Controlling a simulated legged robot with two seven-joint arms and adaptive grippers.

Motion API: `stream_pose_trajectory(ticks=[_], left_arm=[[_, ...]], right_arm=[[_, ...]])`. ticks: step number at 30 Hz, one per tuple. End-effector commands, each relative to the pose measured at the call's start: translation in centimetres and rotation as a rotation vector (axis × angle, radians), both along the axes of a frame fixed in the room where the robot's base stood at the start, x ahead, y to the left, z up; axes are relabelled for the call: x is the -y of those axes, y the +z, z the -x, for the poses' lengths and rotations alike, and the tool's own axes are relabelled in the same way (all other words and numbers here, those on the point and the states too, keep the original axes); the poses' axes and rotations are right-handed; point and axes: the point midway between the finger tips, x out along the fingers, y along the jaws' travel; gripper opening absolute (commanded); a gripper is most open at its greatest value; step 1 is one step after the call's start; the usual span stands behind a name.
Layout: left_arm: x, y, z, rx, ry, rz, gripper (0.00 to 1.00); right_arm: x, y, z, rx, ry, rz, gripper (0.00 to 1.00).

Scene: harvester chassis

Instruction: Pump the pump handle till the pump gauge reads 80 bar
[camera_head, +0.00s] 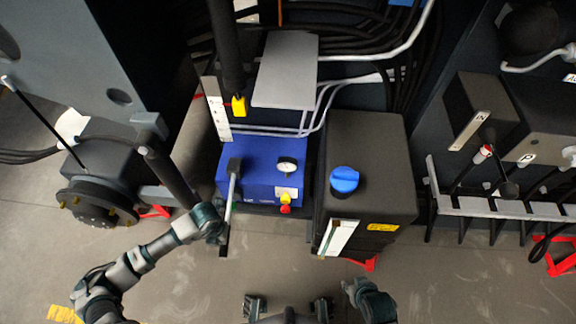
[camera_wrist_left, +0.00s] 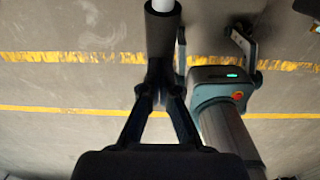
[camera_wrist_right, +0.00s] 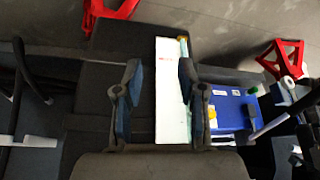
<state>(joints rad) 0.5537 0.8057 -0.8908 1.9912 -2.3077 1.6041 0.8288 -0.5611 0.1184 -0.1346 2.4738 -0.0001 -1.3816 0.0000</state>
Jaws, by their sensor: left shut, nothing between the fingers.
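The blue pump unit (camera_head: 245,172) stands on the floor in the middle of the head view. Its round white pump gauge (camera_head: 287,166) is on top; the reading is too small to tell. The pump handle (camera_head: 229,200) is a light rod with a dark grip, pointing toward me. My left gripper (camera_head: 218,227) is beside the grip end. In the left wrist view its fingers (camera_wrist_left: 160,72) are shut and their tips meet by the dark grip (camera_wrist_left: 162,32); contact is unclear. My right gripper (camera_head: 358,289) is open and empty; its fingers show apart in the right wrist view (camera_wrist_right: 163,85).
A dark tank (camera_head: 370,150) with a blue cap (camera_head: 344,180) stands right of the pump. A wheel hub (camera_head: 95,200) and a black strut are on the left. Lever valves (camera_head: 490,152) stand at the right. The floor in front is mostly clear.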

Motion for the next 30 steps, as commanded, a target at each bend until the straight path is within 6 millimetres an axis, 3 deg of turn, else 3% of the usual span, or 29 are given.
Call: stream_pose_trajectory(ticks=[2, 10, 20, 30], left_arm=[[0.0, -0.1, 0.4, -0.011, -0.001, -0.003, 0.00], [-0.1, 2.8, 0.6, -0.009, -0.002, -0.005, 0.00], [-0.1, 5.3, 0.8, -0.006, -0.002, -0.002, 0.00], [-0.1, 8.1, 1.1, -0.006, -0.002, -0.002, 0.00]], right_arm=[[0.1, -0.1, 0.3, -0.015, -0.001, 0.004, 0.40], [1.2, -2.4, 3.5, -0.202, -0.011, 0.045, 0.40], [0.9, -8.4, 3.0, -0.218, -0.006, 0.046, 0.40], [1.0, -14.3, 4.2, -0.236, 0.001, 0.048, 0.40]])
